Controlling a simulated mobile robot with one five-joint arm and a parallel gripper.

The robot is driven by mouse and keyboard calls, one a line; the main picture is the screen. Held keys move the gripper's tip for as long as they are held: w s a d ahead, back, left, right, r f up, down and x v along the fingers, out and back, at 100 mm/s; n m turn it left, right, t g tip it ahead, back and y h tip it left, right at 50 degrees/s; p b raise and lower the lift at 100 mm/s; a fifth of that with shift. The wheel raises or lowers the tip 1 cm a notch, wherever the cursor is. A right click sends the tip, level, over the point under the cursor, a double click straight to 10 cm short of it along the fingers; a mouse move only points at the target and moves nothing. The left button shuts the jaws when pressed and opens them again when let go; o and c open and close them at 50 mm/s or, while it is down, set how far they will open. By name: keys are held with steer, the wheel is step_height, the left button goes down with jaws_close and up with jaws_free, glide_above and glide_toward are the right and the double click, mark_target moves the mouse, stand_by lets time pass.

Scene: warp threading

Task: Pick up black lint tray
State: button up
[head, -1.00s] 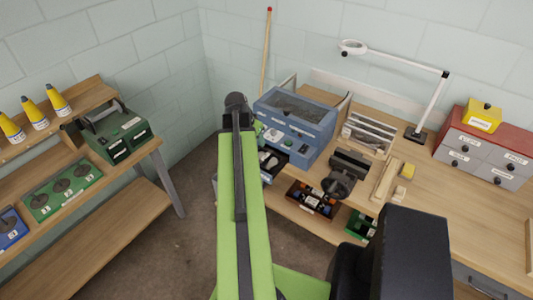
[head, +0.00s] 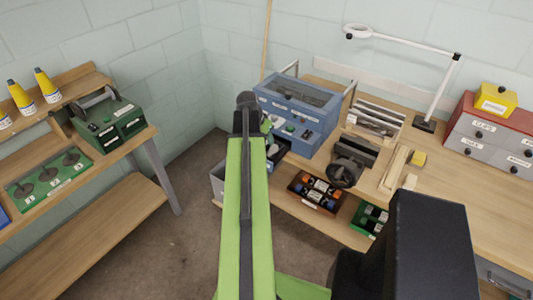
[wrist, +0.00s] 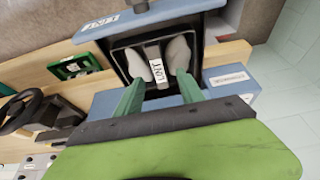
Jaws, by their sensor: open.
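The black lint tray (wrist: 152,62) sits in a pulled-out blue drawer (wrist: 174,8) in the wrist view. It has a white LINT label and two pale grey rounded shapes, one on each side of the label. My gripper (wrist: 158,84) is open, its two green fingers spread at the tray's near edge, one on each side of the label. I cannot tell whether they touch the tray. In the head view, my arm hides most of the tray and the gripper's fingertips.
The blue machine (head: 297,105) stands on the bench beside my arm. A handwheel device (head: 343,172), brown bin (head: 317,191) and green bin (head: 370,217) lie to its right. A side shelf holds a green box (head: 110,122). Floor between benches is clear.

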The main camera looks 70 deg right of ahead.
mark_target(267, 143)
steer(key=b+x, duration=0.5)
steer(key=shift+s+d+f, duration=0.1)
steer(key=shift+d+f, duration=0.05)
steer(key=shift+r, duration=0.2)
jaws_close()
